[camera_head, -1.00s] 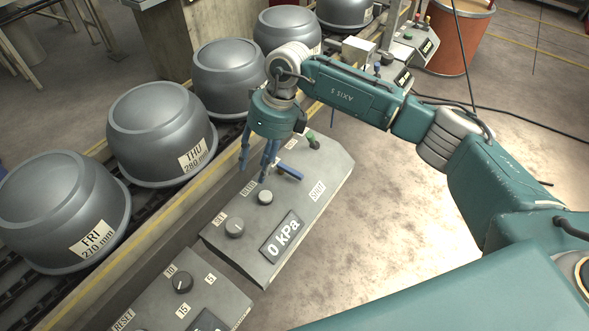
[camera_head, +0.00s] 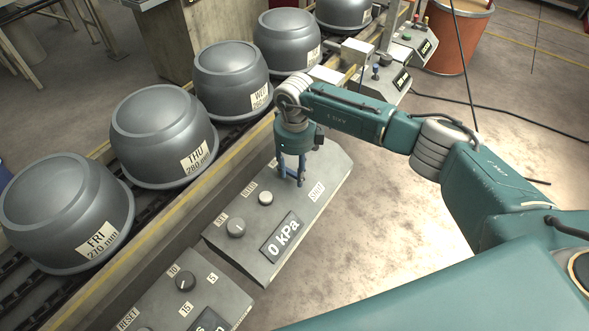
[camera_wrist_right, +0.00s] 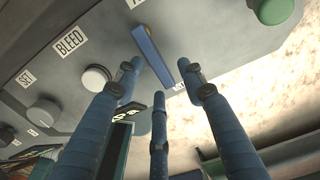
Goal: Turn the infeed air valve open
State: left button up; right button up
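The air valve is a blue lever (camera_wrist_right: 153,55) on a grey control panel (camera_head: 222,243). In the right wrist view it slants down toward a partly hidden label; the head view shows a SHUT label (camera_head: 316,191) on that side. My right gripper (camera_head: 291,182) hangs over the panel at the lever, and its fingers hide most of the lever in the head view. In the wrist view its blue fingers (camera_wrist_right: 158,80) are spread, with the lever's lower end between them. I cannot tell whether they touch it. My left gripper is not in view.
The panel's display (camera_head: 283,237) reads 0 kPa. A pale knob (camera_head: 266,198) and a grey knob (camera_head: 236,228) stand near the lever, and a green button (camera_wrist_right: 274,10) beyond it. Several grey drums (camera_head: 164,130) line the conveyor at left. Open floor lies to the right.

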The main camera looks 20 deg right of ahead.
jog(key=shift+f, duration=0.2)
jog(key=shift+c, duration=0.5)
grip_shut()
